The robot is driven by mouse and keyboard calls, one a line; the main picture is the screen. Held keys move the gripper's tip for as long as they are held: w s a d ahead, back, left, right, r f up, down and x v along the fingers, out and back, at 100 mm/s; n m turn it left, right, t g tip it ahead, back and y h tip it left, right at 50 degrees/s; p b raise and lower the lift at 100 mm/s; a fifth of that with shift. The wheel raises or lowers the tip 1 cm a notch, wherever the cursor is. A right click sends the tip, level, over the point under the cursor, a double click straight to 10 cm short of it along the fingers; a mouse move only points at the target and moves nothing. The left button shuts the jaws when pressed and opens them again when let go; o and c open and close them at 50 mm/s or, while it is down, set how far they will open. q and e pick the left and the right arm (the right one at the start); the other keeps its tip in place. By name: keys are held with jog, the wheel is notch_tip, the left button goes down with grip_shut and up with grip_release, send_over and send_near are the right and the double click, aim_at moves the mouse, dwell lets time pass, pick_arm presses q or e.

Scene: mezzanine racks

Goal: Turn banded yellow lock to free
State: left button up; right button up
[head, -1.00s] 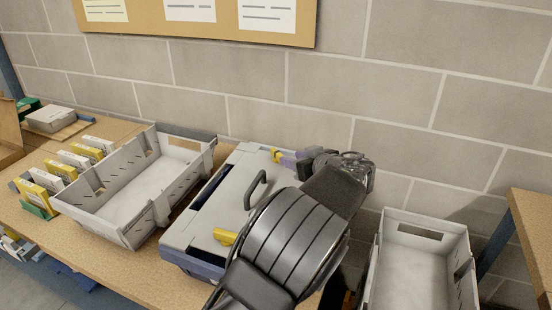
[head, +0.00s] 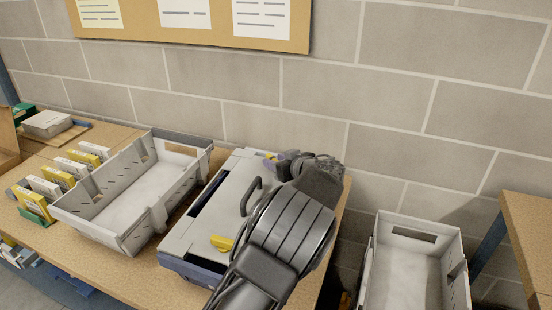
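A grey and blue case (head: 205,215) with a dark handle (head: 250,197) lies on the wooden bench. One yellow lock (head: 221,243) is at its near edge. Another bit of yellow (head: 269,155) shows at its far edge; I cannot make out a band on either. My own arm hides the right side of the case and most of the gripper. Whether the fingers are open, shut or touching the lock is not clear.
A grey open bin (head: 118,243) stands left of the case, with several yellow and white boxes (head: 66,168) beyond it. Another grey bin (head: 367,275) stands at the right, past the bench end. A block wall with a notice board (head: 222,28) is close behind.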

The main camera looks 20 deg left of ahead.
pick_arm(q)
jog(key=shift+w+a+f, duration=0.1)
jog(key=shift+w+a, duration=0.05)
jog(key=shift+c, duration=0.2)
grip_shut()
dwell(1.2)
